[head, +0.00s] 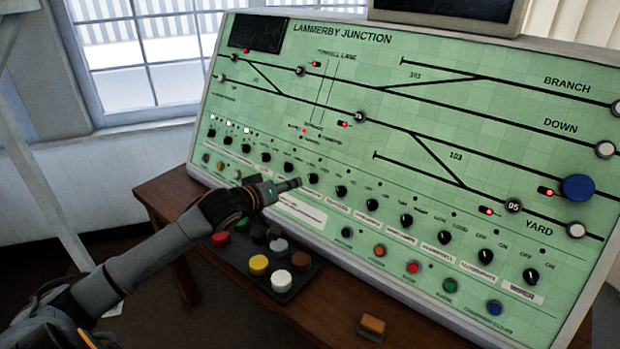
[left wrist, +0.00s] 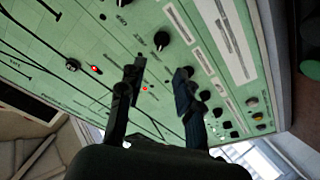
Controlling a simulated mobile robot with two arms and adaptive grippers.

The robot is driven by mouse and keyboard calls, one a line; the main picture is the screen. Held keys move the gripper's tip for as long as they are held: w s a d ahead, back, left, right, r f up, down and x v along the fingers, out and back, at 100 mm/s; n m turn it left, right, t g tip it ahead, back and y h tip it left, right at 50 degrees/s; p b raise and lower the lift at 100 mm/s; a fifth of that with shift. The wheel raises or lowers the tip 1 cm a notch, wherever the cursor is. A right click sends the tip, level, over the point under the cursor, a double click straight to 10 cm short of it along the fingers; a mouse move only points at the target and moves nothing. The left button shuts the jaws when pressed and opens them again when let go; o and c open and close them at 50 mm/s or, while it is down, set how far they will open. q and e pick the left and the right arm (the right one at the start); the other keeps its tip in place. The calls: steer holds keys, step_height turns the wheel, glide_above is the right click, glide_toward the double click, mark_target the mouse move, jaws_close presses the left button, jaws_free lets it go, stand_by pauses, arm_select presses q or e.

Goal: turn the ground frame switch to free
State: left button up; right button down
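A row of black rotary switches runs across the sloping green panel (head: 330,100). Their labels are too small to read, so I cannot tell which is the ground frame switch. My left gripper (head: 295,184) is at the row, its tips just left of one black switch (head: 313,178). In the left wrist view my left gripper (left wrist: 159,72) has its two fingers apart with nothing held between them. One black switch (left wrist: 161,40) shows beyond the fingertips, and another (left wrist: 205,95) shows beside the right finger. I cannot tell whether the fingers touch the panel. My right gripper is not in view.
A dark box with coloured round buttons (head: 258,265) stands on the wooden desk (head: 340,318) below my left arm. An orange block (head: 372,326) lies near the desk's front. A large blue knob (head: 577,187) is at the panel's right. A monitor (head: 450,10) stands above.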

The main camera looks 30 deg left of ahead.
mark_target(310, 177)
arm_select(q)
steer(key=x, duration=1)
steer(key=shift+w+f+p, duration=0.1)
steer(key=shift+w+p, duration=0.05)
steer(key=shift+p, duration=0.15)
steer(key=c, duration=0.5)
jaws_close()
